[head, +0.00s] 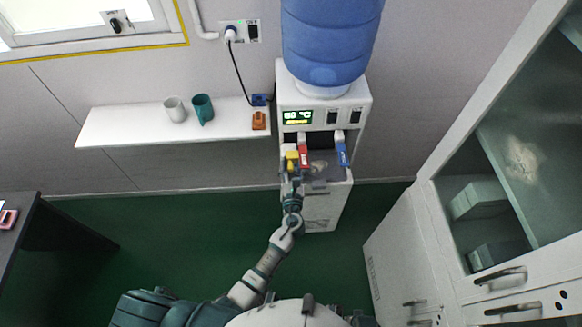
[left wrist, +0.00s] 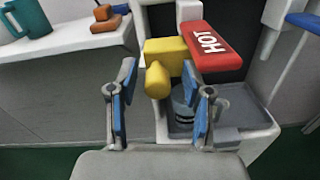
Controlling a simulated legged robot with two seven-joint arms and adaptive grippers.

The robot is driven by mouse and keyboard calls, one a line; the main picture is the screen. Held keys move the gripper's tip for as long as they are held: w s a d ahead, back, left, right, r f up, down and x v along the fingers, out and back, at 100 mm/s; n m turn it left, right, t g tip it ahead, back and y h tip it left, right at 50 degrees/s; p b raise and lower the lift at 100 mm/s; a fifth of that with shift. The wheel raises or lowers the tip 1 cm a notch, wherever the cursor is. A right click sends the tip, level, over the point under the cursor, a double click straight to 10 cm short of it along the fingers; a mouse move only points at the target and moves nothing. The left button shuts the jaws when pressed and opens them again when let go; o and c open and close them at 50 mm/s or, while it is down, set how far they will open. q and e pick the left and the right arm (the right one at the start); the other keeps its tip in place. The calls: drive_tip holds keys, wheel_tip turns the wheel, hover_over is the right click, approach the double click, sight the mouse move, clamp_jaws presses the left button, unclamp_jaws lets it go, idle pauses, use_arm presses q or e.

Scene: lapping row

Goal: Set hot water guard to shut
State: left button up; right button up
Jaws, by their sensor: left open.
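The water dispenser (head: 323,205) stands against the wall with a blue bottle on top. Its red lever (head: 304,156), marked HOT in the left wrist view (left wrist: 211,48), is on the left tap. The yellow guard (head: 292,158) sits just left of the red lever; in the left wrist view the yellow guard (left wrist: 165,60) shows a block and a rounded knob pointing toward me. My left gripper (head: 293,181) is open, its blue-padded fingers (left wrist: 161,105) on either side of the knob's near end, apart from it as far as I can tell. My right gripper is not in view.
A blue lever (head: 342,155) is on the right tap, above the drip tray (left wrist: 228,123). A white shelf (head: 110,127) on the left holds a white mug (head: 174,109), a teal mug (head: 203,108) and an orange-brown object (head: 259,121). A glass cabinet (head: 500,190) stands right.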

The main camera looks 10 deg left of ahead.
use_arm(q)
drive_tip(key=v, duration=1.1)
drive_tip(key=shift+s+d, duration=0.15)
drive_tip(key=shift+s, duration=0.15)
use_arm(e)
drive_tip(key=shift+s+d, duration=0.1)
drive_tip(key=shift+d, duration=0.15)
use_arm(q)
drive_tip(key=shift+f, duration=0.15)
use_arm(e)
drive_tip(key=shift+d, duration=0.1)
